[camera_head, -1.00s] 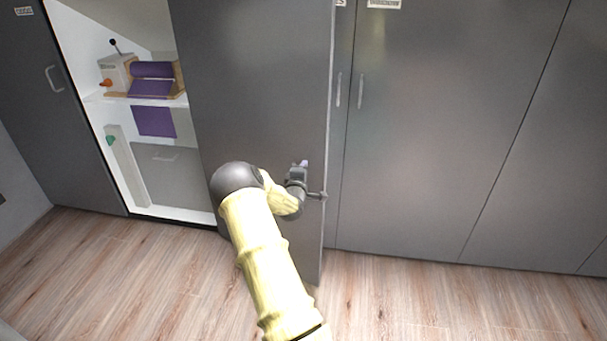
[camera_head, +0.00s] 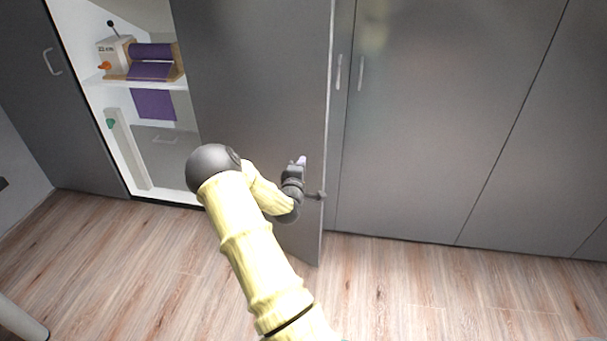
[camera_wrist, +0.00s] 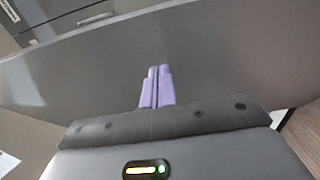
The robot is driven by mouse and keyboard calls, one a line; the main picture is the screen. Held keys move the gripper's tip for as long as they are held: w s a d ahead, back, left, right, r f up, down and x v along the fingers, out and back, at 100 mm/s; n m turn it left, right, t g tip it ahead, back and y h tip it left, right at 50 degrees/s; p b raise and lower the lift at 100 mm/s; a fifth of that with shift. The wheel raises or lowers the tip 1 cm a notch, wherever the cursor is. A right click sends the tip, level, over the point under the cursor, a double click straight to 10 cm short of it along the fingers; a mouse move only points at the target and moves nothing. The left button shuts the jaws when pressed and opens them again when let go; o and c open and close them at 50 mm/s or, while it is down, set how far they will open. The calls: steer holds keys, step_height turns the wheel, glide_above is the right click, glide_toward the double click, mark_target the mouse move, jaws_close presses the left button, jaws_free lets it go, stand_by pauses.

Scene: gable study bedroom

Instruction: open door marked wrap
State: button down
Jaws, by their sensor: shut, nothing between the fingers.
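A grey cabinet door (camera_head: 255,85) stands swung open, its right edge and lower corner out over the floor. No label on it is legible now. Left of it the cabinet interior shows, with a purple roll in a dispenser (camera_head: 150,60) on a white shelf. My gripper (camera_head: 301,161) is in front of the door's face near its right edge, its purple fingertips shut and empty. In the wrist view the closed fingers (camera_wrist: 158,84) point at the grey panel (camera_wrist: 215,60); I cannot tell whether they touch it.
Another grey door with a handle (camera_head: 52,61) is at the left. Closed doors with upright handles (camera_head: 361,73) line the right. The wooden floor (camera_head: 430,290) is clear in front. A pale round post (camera_head: 20,318) shows at the lower left.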

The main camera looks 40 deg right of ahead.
steer(key=shift+s+a, duration=0.5)
steer(key=shift+s, duration=0.25)
steer(key=shift+s+a, duration=0.5)
steer(key=shift+s, duration=0.25)
steer(key=shift+s+a, duration=0.5)
steer(key=shift+s, duration=0.25)
